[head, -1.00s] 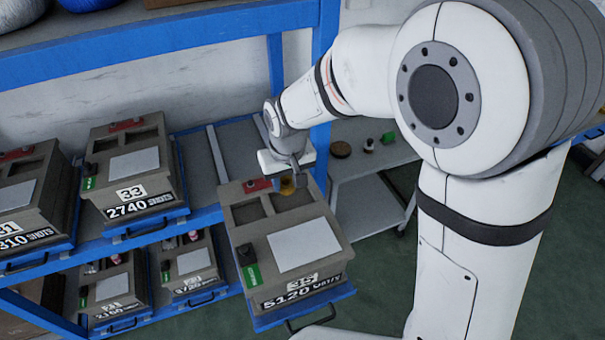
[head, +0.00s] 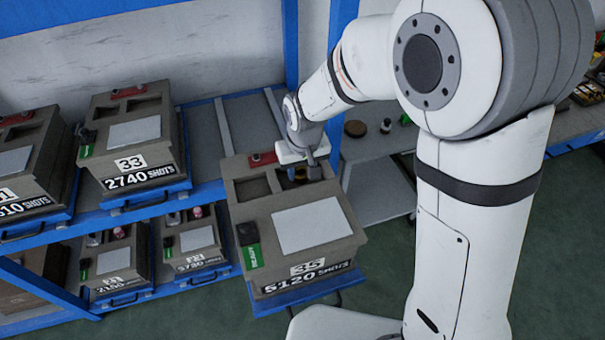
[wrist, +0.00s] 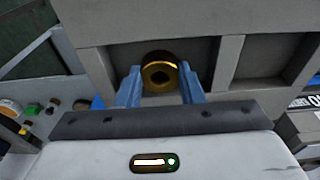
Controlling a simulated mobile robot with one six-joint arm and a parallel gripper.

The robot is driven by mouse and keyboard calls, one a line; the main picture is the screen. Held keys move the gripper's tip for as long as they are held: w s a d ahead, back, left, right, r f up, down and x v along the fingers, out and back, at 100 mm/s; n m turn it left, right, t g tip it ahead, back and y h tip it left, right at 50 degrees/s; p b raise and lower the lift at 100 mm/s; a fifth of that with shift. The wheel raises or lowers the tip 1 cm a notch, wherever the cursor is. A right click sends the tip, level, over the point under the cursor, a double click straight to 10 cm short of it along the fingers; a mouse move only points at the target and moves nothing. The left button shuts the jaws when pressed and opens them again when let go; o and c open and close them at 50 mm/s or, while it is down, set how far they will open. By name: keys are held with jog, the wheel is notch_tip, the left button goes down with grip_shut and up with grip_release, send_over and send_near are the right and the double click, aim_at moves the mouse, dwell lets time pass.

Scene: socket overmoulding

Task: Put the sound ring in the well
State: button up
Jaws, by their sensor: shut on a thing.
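A brass-coloured ring (wrist: 160,73) is between the two blue fingers of my gripper (wrist: 160,92) in the wrist view. My gripper is shut on it. In the head view my gripper (head: 301,172) is over the right-hand well (head: 316,163) of the mould block marked 35 (head: 285,225). The ring shows only as a small yellow patch (head: 298,174) there, at the well opening. I cannot tell whether the ring touches the well's floor. The left-hand well (head: 253,188) of the same block looks empty.
Mould block 33 (head: 130,140) stands to the left on the blue shelf rack. Smaller blocks (head: 190,245) sit on the shelf below. A grey side table (head: 375,165) with small round items stands behind on the right. Bare rails (head: 225,130) lie behind block 35.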

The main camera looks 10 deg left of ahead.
aim_at(303, 185)
jog(key=o, duration=0.6)
jog(key=shift+f, duration=0.15)
jog(key=shift+c, duration=0.2)
jog(key=o, duration=0.5)
notch_tip(303, 185, up, 12)
jog(key=s+p, duration=0.2)
jog(key=p, duration=0.6)
jog(key=d+r+m, duration=0.1)
jog(key=d+r, duration=0.4)
jog(key=d, duration=0.3)
jog(key=s+d+r+m+t, duration=0.1)
jog(key=s+d+r, duration=0.1)
jog(key=s+d, duration=0.2)
jog(key=s+d+r+m+t, duration=0.1)
jog(key=s+d+r+m, duration=0.1)
jog(key=d, duration=0.7)
jog(key=s+d+r+m+t, duration=0.1)
jog(key=s+d+r+m, duration=0.1)
jog(key=s+d+r, duration=0.2)
jog(key=shift+s+d+h, duration=0.4)
jog(key=shift+s+d, duration=0.85)
jog(key=shift+s, duration=0.15)
